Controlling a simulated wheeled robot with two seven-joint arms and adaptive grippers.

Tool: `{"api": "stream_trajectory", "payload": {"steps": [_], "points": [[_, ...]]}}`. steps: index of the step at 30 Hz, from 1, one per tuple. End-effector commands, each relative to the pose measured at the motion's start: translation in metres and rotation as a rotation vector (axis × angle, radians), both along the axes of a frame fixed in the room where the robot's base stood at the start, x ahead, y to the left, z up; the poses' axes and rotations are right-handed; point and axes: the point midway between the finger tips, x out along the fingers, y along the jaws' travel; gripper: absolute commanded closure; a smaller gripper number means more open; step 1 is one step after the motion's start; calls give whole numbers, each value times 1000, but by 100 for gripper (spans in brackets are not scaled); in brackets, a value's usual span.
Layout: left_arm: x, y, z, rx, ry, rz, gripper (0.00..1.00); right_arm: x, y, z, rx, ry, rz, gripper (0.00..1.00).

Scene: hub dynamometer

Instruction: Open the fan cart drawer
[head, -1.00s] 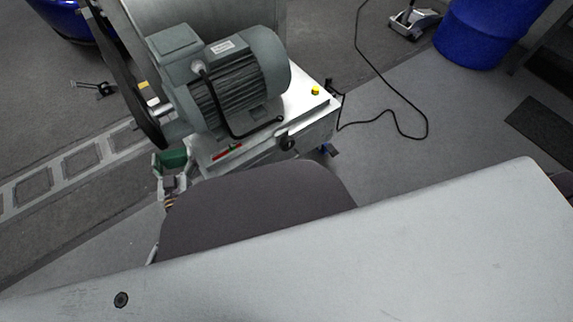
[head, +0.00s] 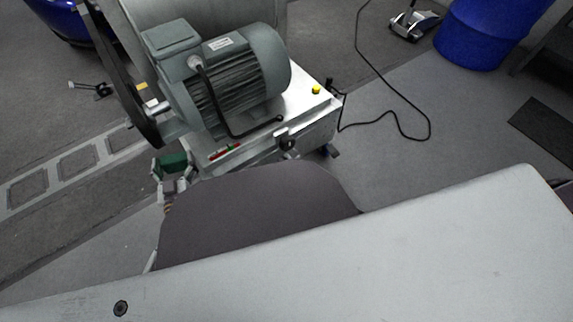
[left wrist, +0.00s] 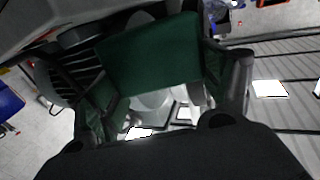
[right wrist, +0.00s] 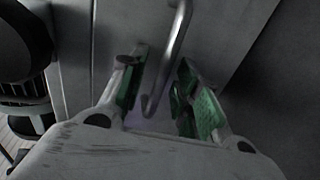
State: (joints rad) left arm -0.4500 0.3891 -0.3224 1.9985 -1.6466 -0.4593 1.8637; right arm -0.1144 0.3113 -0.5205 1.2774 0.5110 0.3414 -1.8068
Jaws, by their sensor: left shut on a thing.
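The fan cart (head: 310,125) stands at upper centre in the head view, with a big grey motor on top. My left gripper (head: 172,178) is beside the cart's near left corner, shut on a dark green block (head: 173,161). The block also fills the space between the fingers in the left wrist view (left wrist: 150,52). In the right wrist view, a bent metal bar handle (right wrist: 172,50) stands out from a grey panel (right wrist: 118,25). My right gripper (right wrist: 162,100) is open, its green-padded fingers either side of the handle's end. I cannot make out the right gripper in the head view, nor whether the drawer is ajar.
A motor (head: 235,80) with a black bent lever sits on the cart. A black cable (head: 385,75) lies on the floor at the right. A blue drum (head: 485,35) stands at the back right. A large pale surface (head: 400,260) covers the foreground.

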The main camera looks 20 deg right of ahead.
Motion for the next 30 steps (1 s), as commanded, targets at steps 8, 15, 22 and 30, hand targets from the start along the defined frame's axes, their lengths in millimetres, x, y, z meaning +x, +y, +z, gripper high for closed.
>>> {"api": "stream_trajectory", "payload": {"steps": [8, 15, 22, 30], "points": [[0, 0, 0, 0, 0, 0, 36, 0, 0, 0, 0, 0, 0, 77], [0, 0, 0, 0, 0, 0, 36, 0, 0, 0, 0, 0, 0, 100], [0, 0, 0, 0, 0, 0, 36, 0, 0, 0, 0, 0, 0, 100], [0, 0, 3, 0, 0, 0, 36, -5, -2, 0, -1, 1, 0, 100]]}}
